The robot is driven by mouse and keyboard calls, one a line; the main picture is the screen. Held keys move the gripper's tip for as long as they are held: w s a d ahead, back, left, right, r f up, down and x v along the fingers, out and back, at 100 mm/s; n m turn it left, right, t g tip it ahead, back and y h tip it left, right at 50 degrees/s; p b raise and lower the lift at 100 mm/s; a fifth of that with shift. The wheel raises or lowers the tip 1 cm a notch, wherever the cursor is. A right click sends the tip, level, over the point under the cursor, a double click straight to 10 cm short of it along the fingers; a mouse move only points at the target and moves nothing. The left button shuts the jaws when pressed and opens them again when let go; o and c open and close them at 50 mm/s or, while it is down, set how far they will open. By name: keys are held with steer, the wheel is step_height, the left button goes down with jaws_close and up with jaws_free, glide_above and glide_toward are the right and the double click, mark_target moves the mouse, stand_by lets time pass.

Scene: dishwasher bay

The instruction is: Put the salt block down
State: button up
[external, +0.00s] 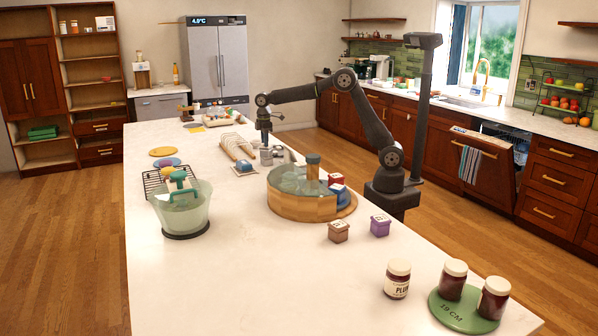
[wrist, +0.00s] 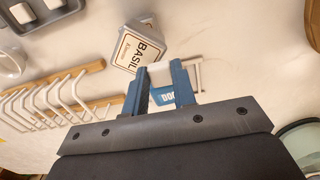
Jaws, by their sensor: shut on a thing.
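My gripper (wrist: 158,72) shows in the wrist view with its two blue fingers closed on a small whitish block, the salt block (wrist: 160,74). Only part of the block shows between the fingertips. In the external view my gripper (external: 264,138) points down over the counter beside the wire-pronged rack; the block cannot be made out there. A white tin marked BASIL (wrist: 138,48) stands just beyond the fingertips in the wrist view, close to the block. I cannot tell whether the block touches the tin or the counter.
The wooden rack with white prongs (external: 235,147) lies left of my gripper. A grey tray (wrist: 35,18) is at the wrist view's top left. A round wooden tub (external: 300,205) stands nearer the camera. The counter's front (external: 240,280) is clear.

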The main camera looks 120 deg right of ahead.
steer(key=w+a+f, duration=0.2)
steer(key=w+a, duration=0.3)
steer(key=a, duration=0.7)
steer(key=w+a+f, duration=0.2)
steer(key=w+a, duration=0.4)
steer(key=a, duration=0.7)
steer(key=w+a+f, duration=0.2)
steer(key=w+a, duration=0.4)
steer(key=a, duration=0.6)
steer(key=shift+a+f, duration=0.1)
steer(key=shift+a, duration=0.2)
steer(key=s+d+r, duration=0.2)
steer(key=d, duration=1.1)
steer(key=s+d+r, duration=0.2)
steer(key=s+d, duration=0.1)
steer(key=d, duration=1)
steer(key=s+d+r, duration=0.2)
steer(key=d, duration=1.2)
steer(key=shift+s, duration=0.15)
glide_above(232, 175)
steer(key=f, duration=0.6)
steer(key=shift+a+f, duration=0.25)
steer(key=shift+a, duration=0.1)
steer(key=shift+f, duration=1.95)
steer(key=shift+f, duration=0.15)
